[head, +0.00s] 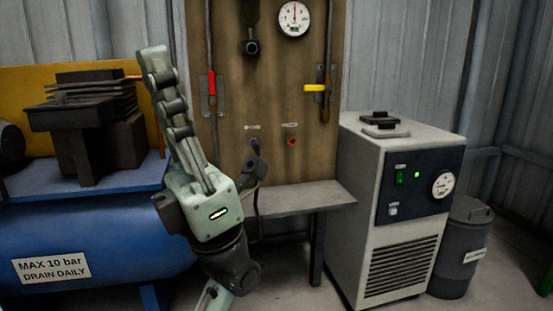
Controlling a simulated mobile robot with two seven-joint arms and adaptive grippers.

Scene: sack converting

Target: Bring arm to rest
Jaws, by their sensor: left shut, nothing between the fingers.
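My left gripper (153,58) is raised in the left-centre of the head view, with its fingers pointing up. It is shut, with nothing visible held in it. It shows in front of the compressor's right end and the left edge of the brown board, touching nothing that I can make out. My left forearm and wrist come up from the bottom edge below it. My right gripper is not in view.
A blue tank (100,238) with a dark compressor (88,130) stands left. A brown board (270,100) carries a gauge (294,18), a red lever (212,83) and a yellow lever (315,88). A narrow shelf (300,197), grey cabinet (357,205) and bin (463,250) stand right.

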